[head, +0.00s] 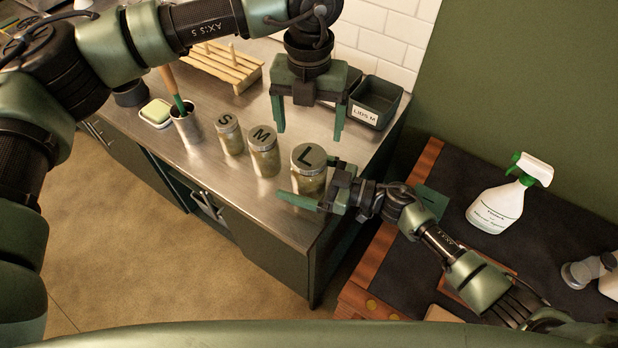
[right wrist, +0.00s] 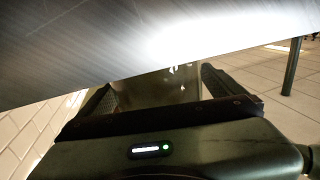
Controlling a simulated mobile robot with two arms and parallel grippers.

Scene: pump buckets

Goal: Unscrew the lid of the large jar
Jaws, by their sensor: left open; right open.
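The large jar (head: 308,186) stands upright on the metal counter, its grey lid (head: 309,156) marked L and in place. My right gripper (head: 307,180) is open at the jar's body, one finger in front and the other at its far right side. I cannot tell whether the fingers touch the glass. In the right wrist view the open fingers (right wrist: 158,90) flank a pale glassy shape, probably the jar. My left gripper (head: 310,135) is open and empty, pointing down above and behind the lid.
The medium jar (head: 264,158) and small jar (head: 230,138) stand left of the large jar. A dark bin marked LIDS M (head: 373,103) sits behind. A metal cup (head: 187,128) and wooden rack (head: 222,66) are farther left. A spray bottle (head: 495,208) stands on the right bench.

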